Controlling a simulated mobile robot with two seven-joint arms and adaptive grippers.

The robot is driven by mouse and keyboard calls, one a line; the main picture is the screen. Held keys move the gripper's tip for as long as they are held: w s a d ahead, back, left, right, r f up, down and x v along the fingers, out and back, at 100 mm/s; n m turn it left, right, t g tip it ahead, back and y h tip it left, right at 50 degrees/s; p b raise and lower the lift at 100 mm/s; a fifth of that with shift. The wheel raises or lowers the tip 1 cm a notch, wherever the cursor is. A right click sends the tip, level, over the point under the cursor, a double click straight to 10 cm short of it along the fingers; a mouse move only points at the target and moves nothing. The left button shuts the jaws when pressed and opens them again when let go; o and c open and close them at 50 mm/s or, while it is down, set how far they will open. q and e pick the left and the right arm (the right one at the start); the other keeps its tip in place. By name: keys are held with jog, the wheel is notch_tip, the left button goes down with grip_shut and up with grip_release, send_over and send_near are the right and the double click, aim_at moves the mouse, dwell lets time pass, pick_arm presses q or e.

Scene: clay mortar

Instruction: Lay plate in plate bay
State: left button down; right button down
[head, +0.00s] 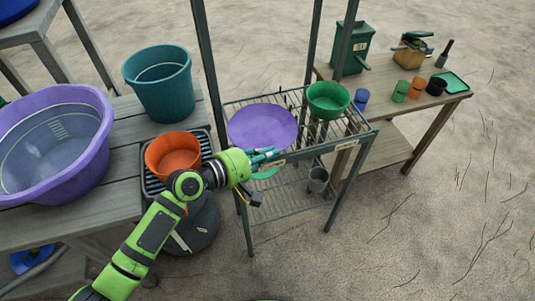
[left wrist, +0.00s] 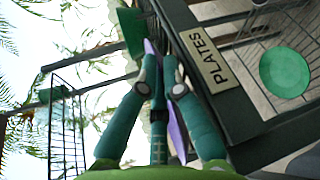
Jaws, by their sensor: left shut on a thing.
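A purple plate (head: 262,127) lies about level over the left part of the upper wire shelf of the rack (head: 363,136). I cannot tell whether it touches the shelf. My left gripper (head: 267,156) is shut on the plate's near edge, at the front rail. In the left wrist view the plate (left wrist: 176,132) shows edge-on between the fingers of my left gripper (left wrist: 158,75). The "PLATES" label (left wrist: 205,60) is on the rail beside the fingers. My right gripper is not in view.
A green bowl (head: 327,98) sits on the shelf's right part, close to the plate. Rack posts (head: 206,50) rise around the shelf. An orange bowl (head: 173,154), teal bucket (head: 158,85) and purple tub (head: 90,165) stand left. Cups (head: 401,91) stand on the right table.

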pick_arm(q)
jog(key=shift+r, duration=0.1)
jog(key=c, duration=1.7)
grip_release()
jog(key=shift+f, duration=0.2)
jog(key=shift+b+v, duration=0.4)
jog(key=shift+v, duration=5.7)
jog(key=shift+d+r, duration=0.1)
jog(key=shift+r, duration=0.05)
